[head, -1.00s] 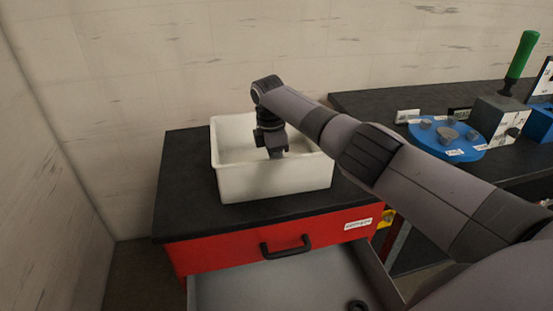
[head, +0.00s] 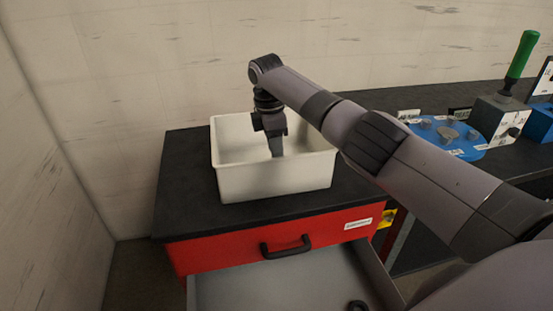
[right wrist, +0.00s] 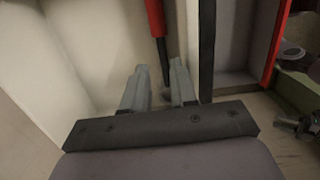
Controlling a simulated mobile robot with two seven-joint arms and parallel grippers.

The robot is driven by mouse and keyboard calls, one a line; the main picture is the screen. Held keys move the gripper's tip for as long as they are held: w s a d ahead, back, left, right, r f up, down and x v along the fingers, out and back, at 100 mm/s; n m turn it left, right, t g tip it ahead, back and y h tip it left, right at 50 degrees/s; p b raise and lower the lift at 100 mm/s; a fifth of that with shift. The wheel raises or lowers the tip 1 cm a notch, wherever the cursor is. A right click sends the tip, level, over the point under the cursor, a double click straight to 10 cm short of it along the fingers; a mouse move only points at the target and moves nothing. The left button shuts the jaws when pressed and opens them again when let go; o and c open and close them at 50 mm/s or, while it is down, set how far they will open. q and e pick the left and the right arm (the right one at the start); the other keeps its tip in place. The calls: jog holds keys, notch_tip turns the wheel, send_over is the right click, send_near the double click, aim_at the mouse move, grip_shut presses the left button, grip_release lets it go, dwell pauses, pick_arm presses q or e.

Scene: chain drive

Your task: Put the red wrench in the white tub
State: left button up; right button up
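The white tub (head: 275,182) stands on the black top of a red cabinet in the head view. My right gripper (head: 277,155) points down into it, fingertips below the rim. The red wrench does not show in the head view, where the tub's front wall hides the floor. In the right wrist view the red wrench (right wrist: 155,18) has a red handle and a dark shaft, and it appears to lie inside the tub (right wrist: 90,40). Its shaft runs between the spread fingers of my right gripper (right wrist: 160,63), with gaps on both sides. My left gripper is out of view.
The cabinet's drawer (head: 290,285) is pulled open below the tub, with a black ring (head: 357,306) in it. A dark bench at the right carries a blue disc (head: 462,151) and a green-handled device (head: 519,62). A wall stands behind.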

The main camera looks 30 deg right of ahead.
notch_tip(320, 180, up, 8)
jog(key=shift+a, duration=0.4)
dwell(0.3)
